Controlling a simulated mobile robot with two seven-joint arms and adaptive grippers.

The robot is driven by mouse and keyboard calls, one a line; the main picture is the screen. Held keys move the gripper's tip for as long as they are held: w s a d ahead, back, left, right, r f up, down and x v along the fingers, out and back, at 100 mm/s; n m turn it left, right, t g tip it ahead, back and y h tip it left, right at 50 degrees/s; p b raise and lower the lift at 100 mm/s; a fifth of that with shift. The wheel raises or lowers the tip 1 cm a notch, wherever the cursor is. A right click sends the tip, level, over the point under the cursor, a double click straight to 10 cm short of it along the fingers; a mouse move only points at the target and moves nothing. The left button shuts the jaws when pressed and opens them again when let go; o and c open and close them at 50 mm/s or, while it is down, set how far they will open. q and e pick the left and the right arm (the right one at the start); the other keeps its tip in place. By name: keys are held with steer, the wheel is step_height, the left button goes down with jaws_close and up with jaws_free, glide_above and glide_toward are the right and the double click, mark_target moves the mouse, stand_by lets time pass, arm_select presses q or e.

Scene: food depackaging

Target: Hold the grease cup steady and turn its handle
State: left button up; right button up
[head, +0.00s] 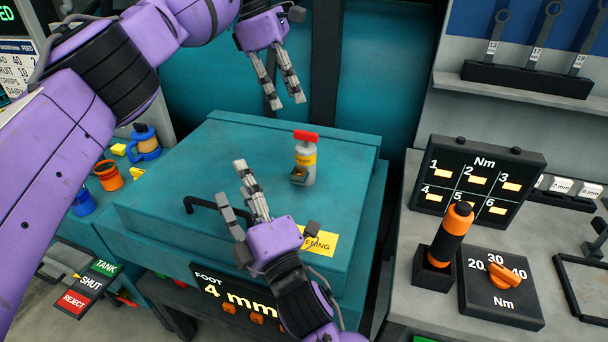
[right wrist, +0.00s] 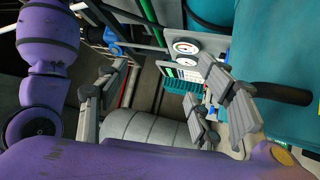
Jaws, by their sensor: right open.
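The grease cup (head: 308,172) stands upright on the teal lid in the head view. It has a pale grey body, a yellow label and a red handle (head: 306,136) on top. My left gripper (head: 286,100) hangs above and behind it, a little to the left, with straight fingers apart and nothing between them. My right gripper (head: 237,182) is open and empty over the lid, in front and to the left of the cup. Its spread fingers also show in the right wrist view (right wrist: 160,95). Neither gripper touches the cup, which I cannot make out in the right wrist view.
The teal lid (head: 165,200) has a black bar handle (head: 205,204) near my right gripper. A torque driver (head: 450,235), dial box (head: 500,300) and numbered Nm panel (head: 477,180) stand on the right bench. Coloured cups (head: 107,176) stand at the left.

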mark_target(306, 155)
steer(key=w+d+f+n+h, duration=0.1)
steer(key=w+d+n+h, duration=0.2)
steer(key=d, duration=0.1)
steer(key=w+d+f+n+h, duration=0.2)
steer(key=w+d+n+h, duration=0.2)
steer(key=w+d+f+n+h, duration=0.2)
steer(key=w+d+n+h, duration=0.1)
steer(key=d+h, duration=0.1)
steer(key=shift+w+d+t, duration=0.2)
steer(key=shift+w+t, duration=0.1)
steer(key=n, duration=0.1)
steer(key=f+n+g+h, duration=0.1)
steer(key=shift+w+a+n, duration=0.3)
steer(key=shift+w, duration=0.55)
steer(key=w, duration=0.6)
steer(key=shift+w+d, duration=0.15)
steer(key=shift+w, duration=0.2)
